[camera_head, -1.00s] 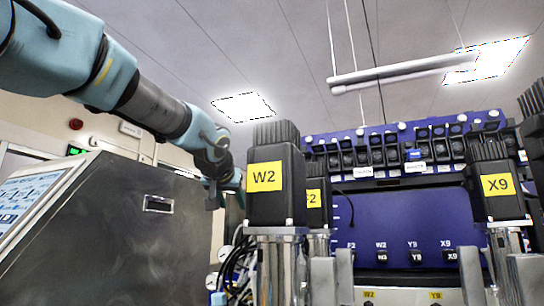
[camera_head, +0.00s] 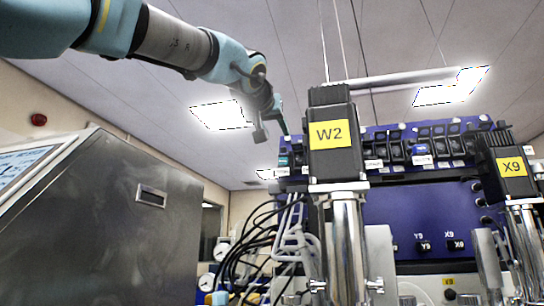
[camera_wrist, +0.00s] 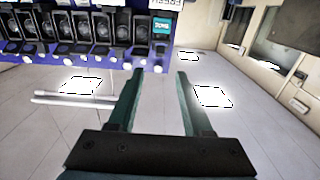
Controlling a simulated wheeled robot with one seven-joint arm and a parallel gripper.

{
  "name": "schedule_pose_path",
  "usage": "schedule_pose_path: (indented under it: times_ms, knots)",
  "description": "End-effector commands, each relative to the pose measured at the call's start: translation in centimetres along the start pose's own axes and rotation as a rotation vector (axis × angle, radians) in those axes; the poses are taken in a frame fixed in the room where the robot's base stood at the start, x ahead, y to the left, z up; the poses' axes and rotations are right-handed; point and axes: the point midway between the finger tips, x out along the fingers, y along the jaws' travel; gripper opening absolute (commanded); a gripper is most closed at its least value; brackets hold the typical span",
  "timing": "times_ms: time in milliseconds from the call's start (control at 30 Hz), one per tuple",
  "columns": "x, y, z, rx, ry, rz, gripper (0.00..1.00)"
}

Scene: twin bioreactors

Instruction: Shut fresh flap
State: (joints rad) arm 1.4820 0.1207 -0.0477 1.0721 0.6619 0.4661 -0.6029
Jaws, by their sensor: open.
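My gripper (camera_head: 273,134) is up at the left end of a row of black pump heads (camera_head: 428,148) on a blue panel (camera_head: 410,215). In the wrist view, my gripper (camera_wrist: 159,72) is open, with nothing between its fingers. Gripper and pumps look apart.
A black motor labelled W2 (camera_head: 333,140) on a steel vessel column stands in front of the panel and hides part of it. Another labelled X9 (camera_head: 512,168) is at right. A dark metal cabinet (camera_head: 120,225) is at left. Cables and tubes (camera_head: 265,235) hang below my gripper.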

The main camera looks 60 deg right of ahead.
Motion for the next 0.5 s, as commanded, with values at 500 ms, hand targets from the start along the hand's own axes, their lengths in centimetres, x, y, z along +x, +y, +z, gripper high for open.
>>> schedule_pose_path:
  times_ms: [500]
  knots:
    - [7.8, 0.0, -0.5, 0.002, -0.001, -0.001, 0.50]
